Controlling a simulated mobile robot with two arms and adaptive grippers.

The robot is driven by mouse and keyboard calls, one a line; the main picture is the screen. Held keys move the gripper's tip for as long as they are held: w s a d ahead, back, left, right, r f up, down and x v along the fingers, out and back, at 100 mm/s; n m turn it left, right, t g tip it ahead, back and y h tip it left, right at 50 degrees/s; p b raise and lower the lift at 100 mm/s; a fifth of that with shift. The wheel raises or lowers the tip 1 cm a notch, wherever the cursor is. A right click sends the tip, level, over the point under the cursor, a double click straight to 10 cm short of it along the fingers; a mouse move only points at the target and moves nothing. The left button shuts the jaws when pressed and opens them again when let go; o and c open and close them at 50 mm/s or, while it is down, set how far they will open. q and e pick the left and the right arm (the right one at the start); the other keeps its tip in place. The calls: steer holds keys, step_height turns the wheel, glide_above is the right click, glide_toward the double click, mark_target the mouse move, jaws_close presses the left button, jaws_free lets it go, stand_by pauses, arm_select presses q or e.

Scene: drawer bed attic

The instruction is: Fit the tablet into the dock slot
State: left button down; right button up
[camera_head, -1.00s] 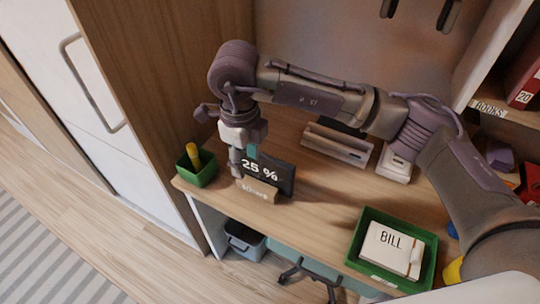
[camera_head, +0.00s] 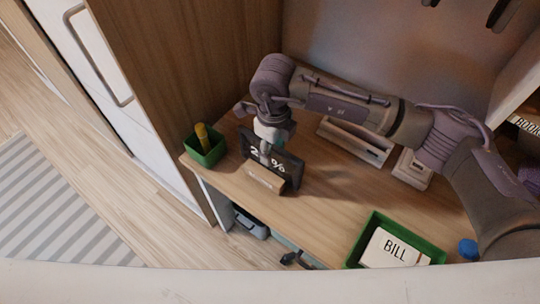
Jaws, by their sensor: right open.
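The tablet (camera_head: 292,170) is a dark, upright panel with a white percentage figure on its screen, near the front left of the desk. Its lower edge is at a small tan block (camera_head: 262,180) with a pale label, which looks like the dock. The block hides that edge, so I cannot tell whether the tablet sits fully in a slot. My right gripper (camera_head: 265,158) is open, pointing down at the tablet's upper left part and covering some of the figure. I cannot tell whether its fingers touch the tablet. My left gripper is out of view.
A green cup (camera_head: 204,153) with a yellow item stands left of the tablet at the desk edge. A pale slotted stand (camera_head: 352,146) and a white device (camera_head: 412,168) are at the back. A green tray (camera_head: 436,252) with a "BILL" stack is front right. The desk (camera_head: 325,208) between is bare.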

steer(key=f, duration=0.1)
steer(key=f+p, duration=0.1)
steer(key=f, duration=0.2)
steer(key=shift+w+a+f, duration=0.15)
steer(key=shift+w+a, duration=0.1)
steer(key=shift+f, duration=0.45)
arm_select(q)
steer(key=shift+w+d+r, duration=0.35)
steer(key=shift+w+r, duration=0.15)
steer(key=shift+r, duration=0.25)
arm_select(e)
jaws_close()
